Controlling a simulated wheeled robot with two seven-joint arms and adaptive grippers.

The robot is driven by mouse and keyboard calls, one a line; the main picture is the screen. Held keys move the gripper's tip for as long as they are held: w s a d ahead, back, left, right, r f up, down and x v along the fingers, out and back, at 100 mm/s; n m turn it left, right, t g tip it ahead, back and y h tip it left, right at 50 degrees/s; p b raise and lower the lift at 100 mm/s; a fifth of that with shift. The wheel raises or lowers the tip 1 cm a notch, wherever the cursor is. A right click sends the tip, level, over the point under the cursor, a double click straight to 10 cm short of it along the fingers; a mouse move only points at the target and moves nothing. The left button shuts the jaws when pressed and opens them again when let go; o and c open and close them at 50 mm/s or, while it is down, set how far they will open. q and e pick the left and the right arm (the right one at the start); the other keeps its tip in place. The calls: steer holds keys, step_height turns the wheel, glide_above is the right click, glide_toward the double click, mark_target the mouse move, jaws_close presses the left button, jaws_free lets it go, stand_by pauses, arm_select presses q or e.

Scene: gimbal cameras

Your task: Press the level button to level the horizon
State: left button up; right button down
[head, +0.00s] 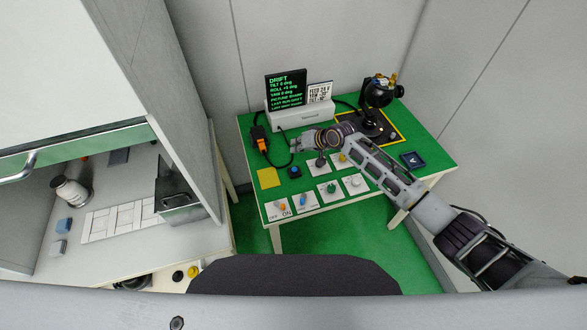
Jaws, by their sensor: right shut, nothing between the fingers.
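A gimbal camera (379,92) stands at the back right of the green table, on a dark base inside a yellow outline. A black screen (286,88) with green text reads "DRIFT", with a tilt line and a roll line that looks like +5 deg. I cannot tell which control is the level button. My right gripper (296,144) is shut and empty, above the table behind the blue button. My left gripper is out of view.
A yellow pad (268,178) and an orange-and-black device (259,138) with a cable lie at the left of the green table (436,150). A dark blue square tile (412,160) lies at its right. A grey cabinet wall (170,70) rises left of the table.

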steer(key=b, duration=0.6)
glide_above(296, 167)
steer(key=shift+f, duration=3.15)
steer(key=shift+f+b, duration=0.75)
steer(key=shift+f, duration=0.45)
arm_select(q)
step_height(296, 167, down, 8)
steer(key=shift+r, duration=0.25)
arm_select(e)
steer(key=shift+f, duration=0.1)
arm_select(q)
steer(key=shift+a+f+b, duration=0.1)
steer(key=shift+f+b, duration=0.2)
arm_select(e)
steer(key=shift+s+f, duration=0.1)
steer(key=shift+f, duration=0.8)
steer(key=shift+r, duration=0.1)
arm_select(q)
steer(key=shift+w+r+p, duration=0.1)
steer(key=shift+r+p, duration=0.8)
arm_select(e)
steer(key=shift+r, duration=0.85)
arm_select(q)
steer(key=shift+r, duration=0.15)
arm_select(e)
steer(key=shift+r, duration=0.15)
